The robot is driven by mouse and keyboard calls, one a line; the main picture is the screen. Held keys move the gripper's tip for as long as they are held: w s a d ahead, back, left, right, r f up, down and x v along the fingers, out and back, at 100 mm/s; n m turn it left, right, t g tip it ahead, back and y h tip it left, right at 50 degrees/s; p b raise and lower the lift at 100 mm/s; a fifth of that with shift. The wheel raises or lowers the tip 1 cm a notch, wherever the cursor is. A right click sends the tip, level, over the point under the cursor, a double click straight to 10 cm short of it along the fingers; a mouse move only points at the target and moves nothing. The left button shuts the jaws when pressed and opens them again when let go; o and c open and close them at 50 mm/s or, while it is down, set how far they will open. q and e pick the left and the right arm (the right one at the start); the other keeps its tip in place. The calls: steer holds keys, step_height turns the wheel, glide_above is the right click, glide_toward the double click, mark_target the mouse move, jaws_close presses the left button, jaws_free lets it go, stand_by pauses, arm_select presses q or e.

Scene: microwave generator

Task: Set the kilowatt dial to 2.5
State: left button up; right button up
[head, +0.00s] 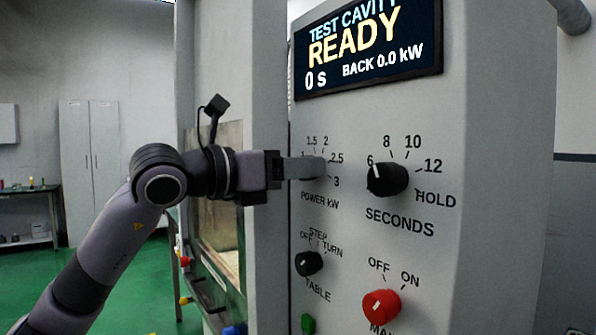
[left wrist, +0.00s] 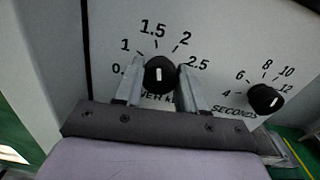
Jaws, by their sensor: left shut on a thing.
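The black kilowatt dial (left wrist: 160,75) sits between the two fingers of my left gripper (left wrist: 160,90) in the left wrist view. Its white mark stands roughly upright, below the 1.5; the exact setting is hard to tell. The 2.5 label is to the upper right of the dial. In the head view my left gripper (head: 308,168) reaches in from the left and is shut on this dial. The gripper hides the dial there, while 1.5, 2, 2.5 and 3 show around it. The display (head: 368,48) reads READY, 0 S and BACK 0.0 kW. My right gripper is not in view.
The black seconds dial (head: 387,180) is close on the right, its mark near 6. Below are the black table dial (head: 309,263) and a red off/on knob (head: 381,304). A grey cabinet (head: 90,165) stands far behind on the left.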

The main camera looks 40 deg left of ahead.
arm_select(q)
steer(key=shift+d+f+m+b, duration=0.1)
steer(key=shift+m+b, duration=0.2)
steer(key=shift+m, duration=8.1)
steer(key=o, duration=1.1)
steer(key=shift+s, duration=0.1)
steer(key=shift+b+v, duration=1.35)
steer(key=shift+v, duration=2.25)
